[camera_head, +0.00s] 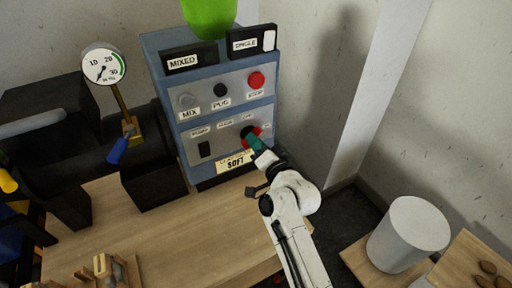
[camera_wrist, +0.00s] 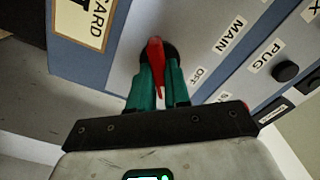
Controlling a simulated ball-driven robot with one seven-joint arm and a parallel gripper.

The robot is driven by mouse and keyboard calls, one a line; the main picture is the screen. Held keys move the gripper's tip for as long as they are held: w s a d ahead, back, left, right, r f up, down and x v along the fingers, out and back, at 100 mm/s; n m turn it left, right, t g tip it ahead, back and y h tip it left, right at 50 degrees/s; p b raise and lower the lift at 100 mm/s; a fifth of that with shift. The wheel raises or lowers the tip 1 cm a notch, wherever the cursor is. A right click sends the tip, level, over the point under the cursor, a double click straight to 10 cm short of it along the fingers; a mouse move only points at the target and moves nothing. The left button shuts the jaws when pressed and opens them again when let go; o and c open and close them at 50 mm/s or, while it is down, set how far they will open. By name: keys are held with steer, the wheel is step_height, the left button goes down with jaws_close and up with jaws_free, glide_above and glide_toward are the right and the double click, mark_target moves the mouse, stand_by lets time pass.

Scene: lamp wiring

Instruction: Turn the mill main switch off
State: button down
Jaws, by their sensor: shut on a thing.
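The mill main switch is a red handle (camera_wrist: 155,52) on a round black base, set low on the front of the blue-grey control box (camera_head: 157,62). In the wrist view, labels reading MAIN (camera_wrist: 230,35) and OFF (camera_wrist: 197,76) lie to its right. My gripper (camera_wrist: 161,82) has its green fingers on both sides of the red handle and is shut on it. In the head view my gripper (camera_head: 254,142) reaches the switch from the lower right and covers part of it; a little red (camera_head: 258,131) shows beside the fingers. The handle's exact setting is hard to read.
Above the switch are a red button (camera_head: 256,80), a black PUG button (camera_head: 221,90) and a grey MIX button (camera_head: 187,100). A SOFT card (camera_head: 236,162) sits just below. A gauge (camera_head: 104,64) stands left.

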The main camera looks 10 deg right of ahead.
steer(key=n+b, duration=0.6)
steer(key=n, duration=0.4)
steer(key=shift+f, duration=0.15)
steer(key=shift+n, duration=0.3)
stand_by(0.3)
steer(key=c, duration=1.1)
jaws_free()
steer(key=v, duration=1.1)
